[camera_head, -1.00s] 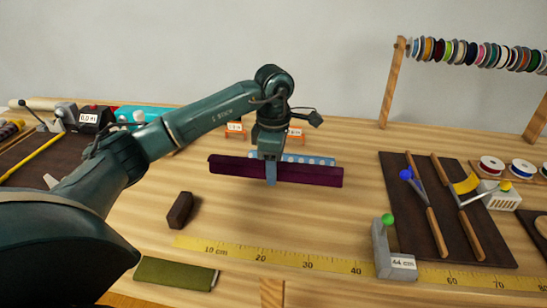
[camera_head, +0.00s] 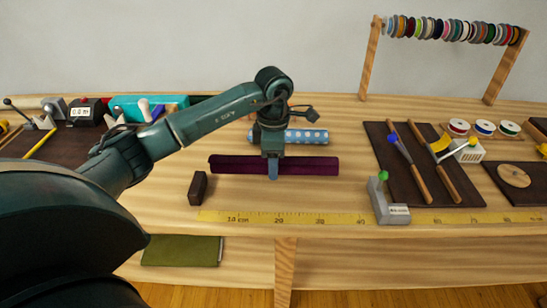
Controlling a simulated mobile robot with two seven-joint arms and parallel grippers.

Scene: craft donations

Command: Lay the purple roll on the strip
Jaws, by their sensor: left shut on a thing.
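The dark purple roll (camera_head: 312,166) lies level across the jaws of my left gripper (camera_head: 272,176), which is shut on it near its middle. The roll seems to be held above the table; the exact gap below it cannot be told. The yellow measuring strip (camera_head: 300,218) runs along the table's front edge, in front of the roll and roughly parallel to it. The roll and the strip are apart in the picture. A grey stop block with a green knob (camera_head: 388,208) stands at the strip, right of the roll. My right gripper is not in view.
A small dark brown block (camera_head: 198,187) stands left of the roll. A blue dotted roll (camera_head: 307,137) lies behind my gripper. A dark mat (camera_head: 381,152) with wooden-handled tools is at right. A green folded cloth (camera_head: 183,251) lies below the table's front edge.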

